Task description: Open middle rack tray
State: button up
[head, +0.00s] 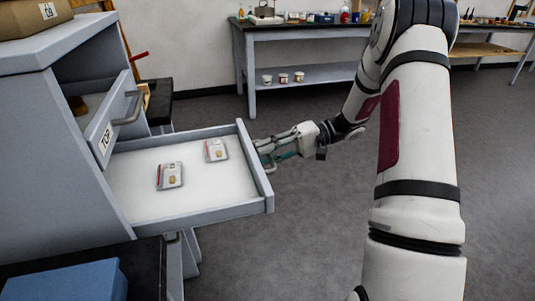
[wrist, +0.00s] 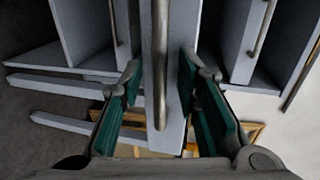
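The middle rack tray (head: 190,215) is pulled far out of the grey rack (head: 45,160). Two small clear packets with red edges, (head: 169,176) and (head: 216,150), lie flat on its white floor. Its metal handle (head: 268,164) is on the front panel, partly hidden by my gripper in the head view. My gripper (head: 260,150) is at this front panel. In the wrist view the gripper (wrist: 165,100) has its green-padded fingers apart, with the handle (wrist: 160,60) and panel between them. Gaps show on both sides, so it does not grip the handle.
The top tray, labelled TOP (head: 104,143), sticks out a little above the middle tray. A cardboard box (head: 35,18) sits on the rack. A blue box (head: 70,283) is at the lower left. A workbench (head: 300,30) stands behind; the grey floor right of the tray is clear.

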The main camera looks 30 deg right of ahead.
jog(key=v, duration=1.1)
jog(key=shift+d, duration=0.35)
jog(key=shift+r, duration=0.1)
jog(key=s+a+r+n+g+h, duration=0.1)
jog(key=s+a+r+g+h, duration=0.2)
jog(key=s+a+r+h, duration=0.45)
jog(key=s+a+r+n+g+h, duration=0.1)
jog(key=s+a+r+g+h, duration=0.2)
jog(key=s+a, duration=0.75)
jog(key=s+a+f+t+h, duration=0.2)
jog(key=s+t+h, duration=0.25)
jog(key=s, duration=0.95)
notch_tip(320, 180, up, 23)
jog(key=t+p, duration=0.2)
jog(key=p, duration=1.8)
jog(key=shift+s+f+t+p, duration=0.15)
jog(key=shift+t+p, duration=0.15)
jog(key=shift+t, duration=0.05)
